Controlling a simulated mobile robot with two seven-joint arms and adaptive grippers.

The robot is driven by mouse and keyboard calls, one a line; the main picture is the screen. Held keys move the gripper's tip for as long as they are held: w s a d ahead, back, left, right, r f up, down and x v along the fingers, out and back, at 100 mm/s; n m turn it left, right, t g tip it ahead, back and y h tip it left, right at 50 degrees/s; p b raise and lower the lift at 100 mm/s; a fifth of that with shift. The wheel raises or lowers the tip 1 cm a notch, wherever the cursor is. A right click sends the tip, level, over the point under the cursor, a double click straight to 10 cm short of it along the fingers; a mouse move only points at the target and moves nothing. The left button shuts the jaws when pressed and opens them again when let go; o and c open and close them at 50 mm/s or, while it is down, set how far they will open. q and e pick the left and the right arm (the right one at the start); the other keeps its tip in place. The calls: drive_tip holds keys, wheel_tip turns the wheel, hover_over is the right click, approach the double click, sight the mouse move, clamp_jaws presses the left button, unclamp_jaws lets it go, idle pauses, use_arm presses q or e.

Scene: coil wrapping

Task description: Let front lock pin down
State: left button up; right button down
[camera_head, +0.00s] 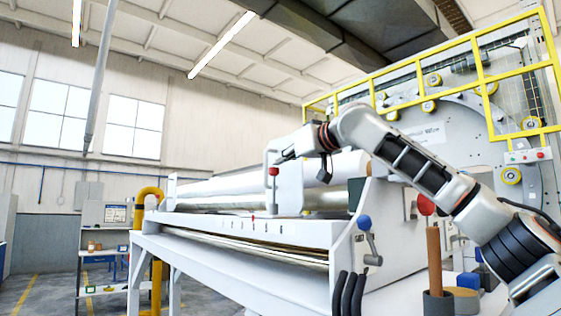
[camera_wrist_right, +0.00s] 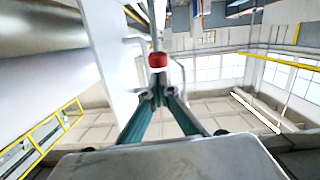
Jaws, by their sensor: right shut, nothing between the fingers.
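The front lock pin appears to be the upright pin with a red knob (camera_head: 273,171), standing on the white bracket at the front of the machine. Its red knob also shows in the right wrist view (camera_wrist_right: 158,59), just beyond my fingertips. My right gripper (camera_head: 281,159) is at the height of the knob's top, close to it; whether it touches cannot be told. In the wrist view the fingers of my right gripper (camera_wrist_right: 158,92) come together with nothing between them. The pin's lower end is hidden. My left gripper is not in view.
The long metallic roll (camera_head: 225,184) lies behind the pin. The white machine table (camera_head: 190,222) runs below. A blue-knobbed lever (camera_head: 364,223), a red round knob (camera_head: 426,204) and a brown rod (camera_head: 434,258) stand at the right, under my right arm. Yellow railing (camera_head: 400,68) is behind.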

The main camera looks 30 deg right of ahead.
sight(277, 172)
drive_tip(key=shift+w+a+f, duration=0.1)
drive_tip(key=shift+a+f, duration=0.05)
wheel_tip(277, 172, down, 3)
drive_tip(key=shift+w+r, duration=0.1)
drive_tip(key=shift+f, duration=0.2)
idle(0.5)
